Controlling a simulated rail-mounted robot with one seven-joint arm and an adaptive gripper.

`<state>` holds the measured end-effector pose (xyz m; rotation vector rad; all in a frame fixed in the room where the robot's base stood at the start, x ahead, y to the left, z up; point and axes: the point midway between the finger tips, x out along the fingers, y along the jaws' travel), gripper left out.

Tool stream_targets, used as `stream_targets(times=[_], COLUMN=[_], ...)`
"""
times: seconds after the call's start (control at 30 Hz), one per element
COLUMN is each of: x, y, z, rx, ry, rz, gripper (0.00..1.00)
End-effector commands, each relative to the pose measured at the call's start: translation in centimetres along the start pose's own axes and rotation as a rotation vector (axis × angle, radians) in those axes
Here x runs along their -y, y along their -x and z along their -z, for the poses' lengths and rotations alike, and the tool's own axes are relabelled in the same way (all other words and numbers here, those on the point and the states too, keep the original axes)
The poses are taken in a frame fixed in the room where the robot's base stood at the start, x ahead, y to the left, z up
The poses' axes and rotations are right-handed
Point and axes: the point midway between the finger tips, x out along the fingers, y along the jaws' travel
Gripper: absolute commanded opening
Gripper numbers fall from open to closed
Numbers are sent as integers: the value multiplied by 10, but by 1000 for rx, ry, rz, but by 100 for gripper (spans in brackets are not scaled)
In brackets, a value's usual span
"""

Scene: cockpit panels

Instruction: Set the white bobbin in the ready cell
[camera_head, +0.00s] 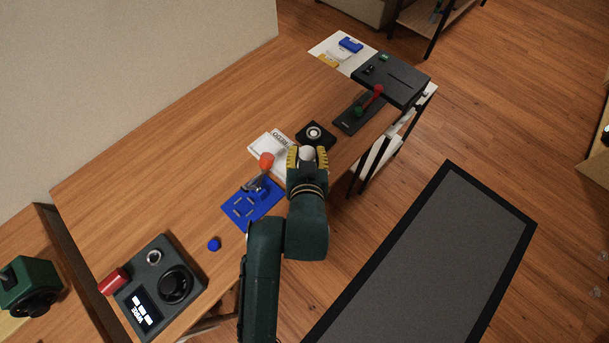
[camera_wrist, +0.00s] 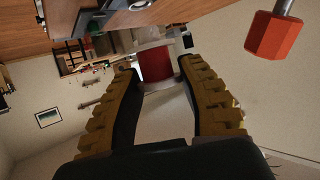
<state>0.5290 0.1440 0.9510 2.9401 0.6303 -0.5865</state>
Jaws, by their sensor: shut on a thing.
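My gripper (camera_head: 306,157) is shut on the white bobbin (camera_head: 306,152), whose pale rounded top shows between the yellow finger pads in the head view. The gripper is above the near right part of the wooden table. The lettering is too small to read surely, so I cannot tell whether this is the ready cell.
An orange-red knob (camera_head: 266,160) on a blue slotted plate (camera_head: 238,209) stands close left of my gripper. A black box with a round ring (camera_head: 315,133) is just beyond it. A black panel with a red-green lever (camera_head: 349,122) lies farther right. The table's left middle is clear.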

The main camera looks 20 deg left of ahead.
Motion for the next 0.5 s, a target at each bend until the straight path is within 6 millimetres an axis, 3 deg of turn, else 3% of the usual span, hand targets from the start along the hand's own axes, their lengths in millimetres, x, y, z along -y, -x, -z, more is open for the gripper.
stream_targets(times=[0.1,0.5], x=[8,7], y=[-5,-33], z=[-1,-69], rx=[-1,-1], ry=[17,16], rz=[30,27], gripper=[3,3])
